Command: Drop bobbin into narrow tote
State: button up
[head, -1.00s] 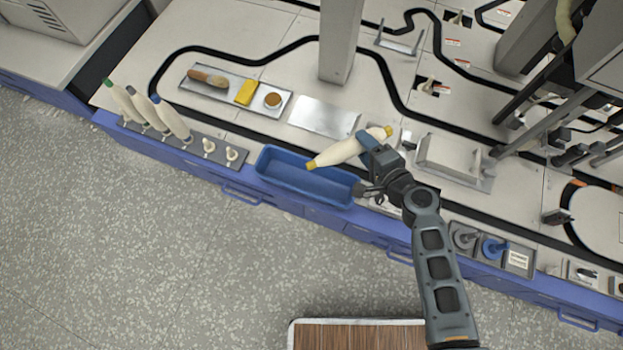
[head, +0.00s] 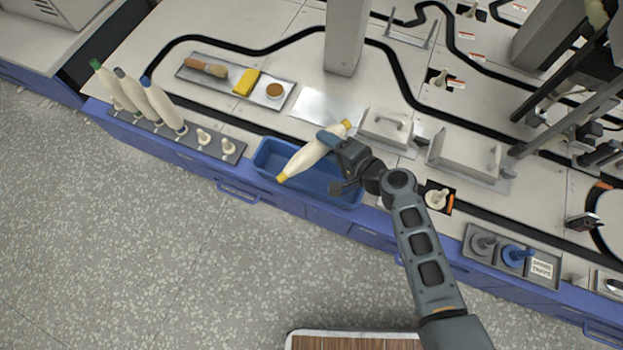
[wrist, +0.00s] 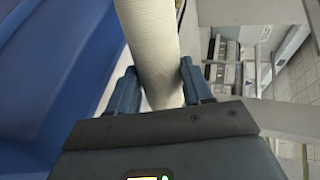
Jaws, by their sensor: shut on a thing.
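A cream bobbin with yellow ends (head: 308,158) is held by my gripper (head: 336,143) in the head view. My gripper is shut around it near its upper right end. The bobbin slants down to the lower left over the blue narrow tote (head: 262,152). Its lower yellow tip appears over the tote's front edge. In the wrist view the bobbin (wrist: 152,50) runs between the two fingers (wrist: 158,92), and the blue tote wall (wrist: 60,60) fills the left side. The gap between bobbin and tote cannot be judged.
Several bobbins (head: 160,105) stand on a peg rack (head: 228,148) left of the tote, with two bare pegs. A metal tray (head: 205,85) with brush, yellow block and round tin lies behind. A grey post (head: 345,40) and metal boxes (head: 385,128) stand near the arm.

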jog(key=shift+f, duration=0.65)
jog(key=o, duration=1.2)
jog(key=shift+d, duration=0.1)
jog(key=p+v, duration=0.1)
jog(key=v, duration=0.6)
jog(key=shift+s+d+r, duration=0.15)
jog(key=shift+s+d, duration=0.1)
